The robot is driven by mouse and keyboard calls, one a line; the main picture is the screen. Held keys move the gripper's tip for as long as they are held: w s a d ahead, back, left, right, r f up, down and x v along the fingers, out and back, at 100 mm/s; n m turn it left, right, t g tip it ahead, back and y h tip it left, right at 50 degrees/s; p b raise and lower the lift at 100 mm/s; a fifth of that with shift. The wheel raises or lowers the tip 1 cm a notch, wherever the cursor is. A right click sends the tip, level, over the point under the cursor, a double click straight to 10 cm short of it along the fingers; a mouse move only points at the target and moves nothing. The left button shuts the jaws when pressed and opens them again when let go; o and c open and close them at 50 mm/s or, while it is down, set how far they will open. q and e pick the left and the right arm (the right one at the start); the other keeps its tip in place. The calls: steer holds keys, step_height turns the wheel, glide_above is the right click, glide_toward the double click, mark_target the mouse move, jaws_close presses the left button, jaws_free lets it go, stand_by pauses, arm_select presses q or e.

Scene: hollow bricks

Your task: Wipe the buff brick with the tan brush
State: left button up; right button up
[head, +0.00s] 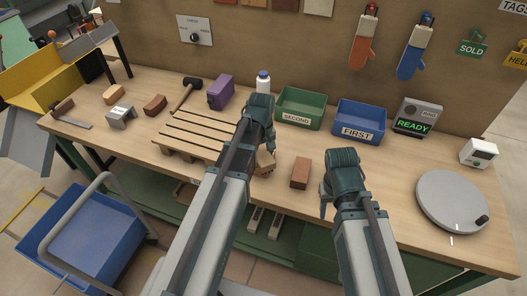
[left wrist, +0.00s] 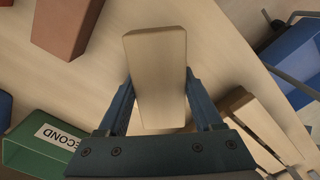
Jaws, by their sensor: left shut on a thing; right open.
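The buff brick (left wrist: 158,75) is a plain pale block between the two fingers of my left gripper in the left wrist view. In the head view its end (head: 265,163) shows below my left gripper (head: 264,148), near the right end of the slatted pallet. I cannot tell whether it touches the table. The tan brush (head: 115,95) appears to lie at the back left of the table, far from both grippers. My right gripper (head: 326,203) is open and empty over the front of the table.
A red-brown brick (head: 300,172) lies between my grippers. The wooden pallet (head: 190,137) is bare. Green SECOND bin (head: 301,108) and blue FIRST bin (head: 360,121) stand behind. A mallet (head: 186,94), purple box (head: 221,92), brown brush-like object (head: 155,104) and grey turntable (head: 452,201) are around.

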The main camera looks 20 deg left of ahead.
arm_select(q)
steer(key=shift+s, duration=0.85)
steer(key=shift+f, duration=0.15)
steer(key=shift+w, duration=0.15)
steer(key=shift+w, duration=2)
steer(key=shift+w, duration=2.05)
